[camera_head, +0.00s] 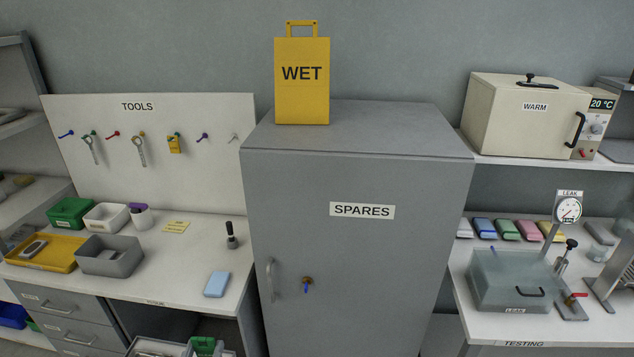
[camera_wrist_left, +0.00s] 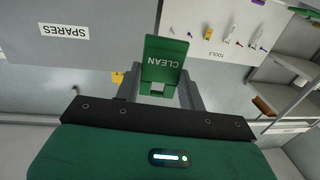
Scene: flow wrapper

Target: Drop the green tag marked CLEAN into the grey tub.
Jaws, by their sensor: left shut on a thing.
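The green tag marked CLEAN (camera_wrist_left: 164,50) shows in the left wrist view, its lettering upside down there. My left gripper (camera_wrist_left: 158,88) is shut on the tag's handle end, and the tag sticks out beyond the fingers. The grey tub (camera_head: 122,262) stands on the left bench, at the front right corner of the yellow tray, and its inside looks empty. The tub does not show in the left wrist view.
Green (camera_head: 71,212) and white (camera_head: 106,216) bins stand behind the tub. The grey SPARES cabinet (camera_head: 340,245) rises right of the bench.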

